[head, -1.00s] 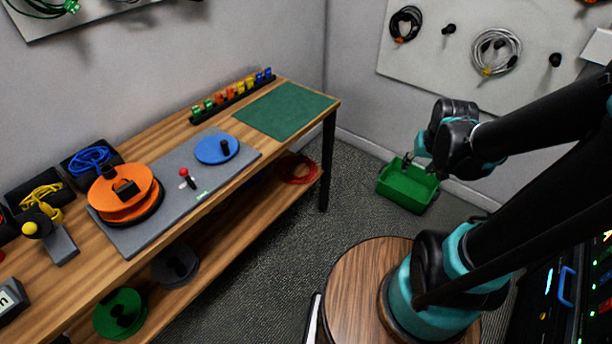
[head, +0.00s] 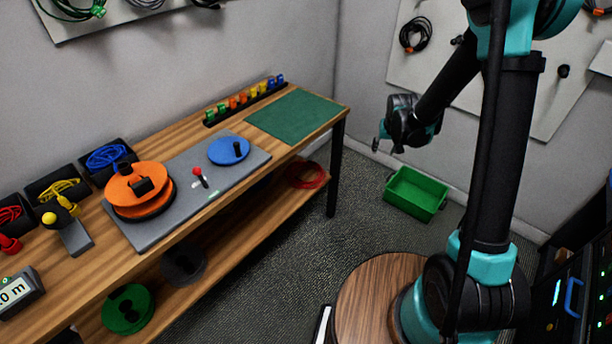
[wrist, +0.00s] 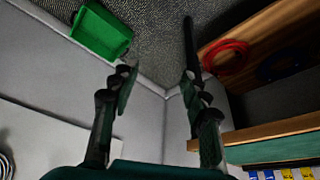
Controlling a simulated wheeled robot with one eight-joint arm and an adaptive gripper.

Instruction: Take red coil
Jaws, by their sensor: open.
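A red coil (head: 300,184) lies flat on the lower shelf of the wooden bench, near its far right end. It also shows in the wrist view (wrist: 207,58), at the upper right on the wooden shelf. My gripper (head: 387,146) is in the air to the right of the bench end, above the floor and apart from the coil. In the wrist view its two fingers (wrist: 158,76) are spread with nothing between them. Another red cable (head: 9,214) sits in a black bin at the left edge of the bench top.
A dark bench leg (head: 337,165) stands just right of the red coil. The bench top (head: 170,140) overhangs the shelf. A green crate (head: 416,193) sits on the floor below my gripper. Green and grey reels (head: 128,310) lie further left on the shelf.

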